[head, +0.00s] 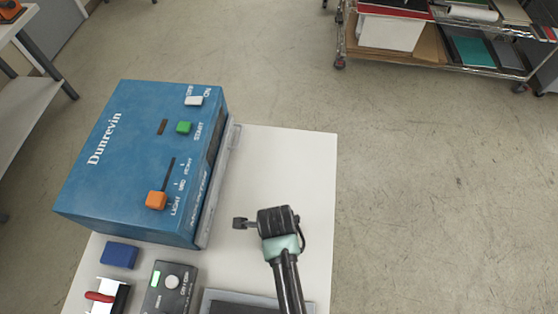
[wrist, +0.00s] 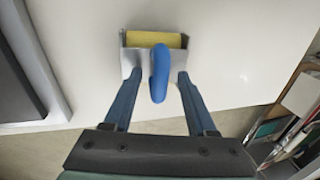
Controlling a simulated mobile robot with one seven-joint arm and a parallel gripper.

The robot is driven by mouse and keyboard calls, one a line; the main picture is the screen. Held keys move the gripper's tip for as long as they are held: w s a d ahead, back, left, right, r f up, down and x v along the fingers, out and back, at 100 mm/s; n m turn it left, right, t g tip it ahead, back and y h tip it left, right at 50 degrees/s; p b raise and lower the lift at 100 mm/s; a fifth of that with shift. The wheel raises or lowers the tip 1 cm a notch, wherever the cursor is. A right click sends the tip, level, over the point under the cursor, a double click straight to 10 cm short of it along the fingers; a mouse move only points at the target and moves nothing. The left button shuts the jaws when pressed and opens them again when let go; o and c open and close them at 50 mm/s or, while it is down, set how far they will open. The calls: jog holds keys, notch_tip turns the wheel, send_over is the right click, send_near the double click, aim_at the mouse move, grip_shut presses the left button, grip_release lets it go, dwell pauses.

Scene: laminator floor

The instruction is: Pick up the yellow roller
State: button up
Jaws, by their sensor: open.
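The yellow roller (wrist: 140,40) lies on the white tabletop in the wrist view. It has a yellow cylinder in a grey metal bracket and a curved blue handle pointing toward my gripper. My gripper (wrist: 160,75) is open, with one dark blue finger on each side of the handle. The fingertips are close to the bracket's lower edge; I cannot tell whether they touch it. In the head view my arm reaches over the white table, and the yellow roller does not show there.
A blue Dunrevin laminator (head: 130,160) stands on the white table (head: 300,160). A blue block (head: 119,254), a red-handled tool (head: 100,296), a grey control box (head: 170,287) and a dark tray (head: 212,296) lie in front. A wire cart (head: 440,62) stands beyond open floor.

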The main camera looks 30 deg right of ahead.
jog(key=shift+f, duration=0.1)
grip_shut()
dwell(1.4)
